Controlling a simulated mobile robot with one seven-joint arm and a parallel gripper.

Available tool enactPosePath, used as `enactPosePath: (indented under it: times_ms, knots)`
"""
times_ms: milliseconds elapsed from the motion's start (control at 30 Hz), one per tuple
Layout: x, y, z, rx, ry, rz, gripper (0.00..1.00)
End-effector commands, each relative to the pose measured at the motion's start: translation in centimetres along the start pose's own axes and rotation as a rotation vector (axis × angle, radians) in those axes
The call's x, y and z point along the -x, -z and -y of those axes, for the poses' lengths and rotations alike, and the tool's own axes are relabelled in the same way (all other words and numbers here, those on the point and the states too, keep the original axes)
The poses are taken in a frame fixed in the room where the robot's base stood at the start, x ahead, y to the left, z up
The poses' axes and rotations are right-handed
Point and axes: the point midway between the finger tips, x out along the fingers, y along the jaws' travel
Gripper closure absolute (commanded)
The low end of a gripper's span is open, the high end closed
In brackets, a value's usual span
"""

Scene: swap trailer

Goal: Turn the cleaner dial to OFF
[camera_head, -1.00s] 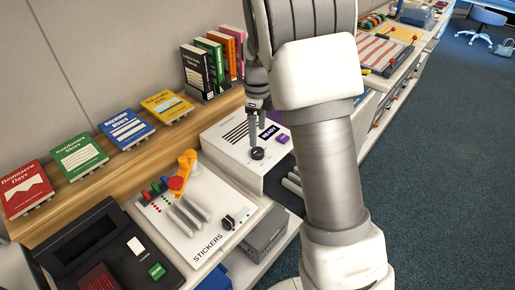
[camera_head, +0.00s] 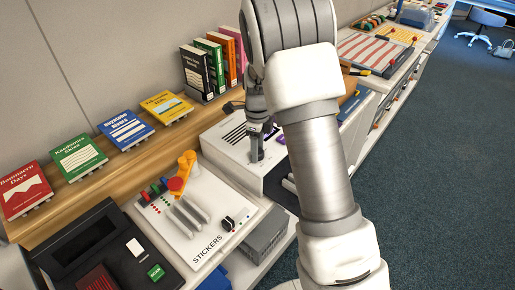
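The white machine (camera_head: 225,150) with printed black lines and a purple button (camera_head: 281,139) stands on the counter in the middle of the view. My gripper (camera_head: 257,157) points down over its top, with the fingertips at the spot where its black dial sits. The fingers hide the dial, so its setting and whether they touch it cannot be told. The spread of the fingers is too small and too edge-on to read. My arm covers the machine's right side.
A white STICKERS panel (camera_head: 205,215) with sliders, an orange lever (camera_head: 185,165) and a black knob (camera_head: 227,223) lies nearer. A dark scanner (camera_head: 90,245) is at the lower left. Books stand on the wooden ledge (camera_head: 130,165) behind. The floor (camera_head: 440,190) at right is open.

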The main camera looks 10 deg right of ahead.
Motion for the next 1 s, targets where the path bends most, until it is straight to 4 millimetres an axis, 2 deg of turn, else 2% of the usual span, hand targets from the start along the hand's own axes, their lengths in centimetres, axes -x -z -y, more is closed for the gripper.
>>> enactPosePath:
  times_ms: [33, 233, 633, 1000]
  knots:
    - [0.02, -0.01, 0.0, 0.0, 0.0, 0.0, 0.63]
    - [0.04, -0.01, 0.0, 0.0, 0.0, 0.0, 0.99]
    - [0.06, -0.01, 0.02, 0.067, 0.0, 0.0, 1.0]
    - [0.07, -0.03, 0.02, 0.356, 0.001, 0.001, 1.0]
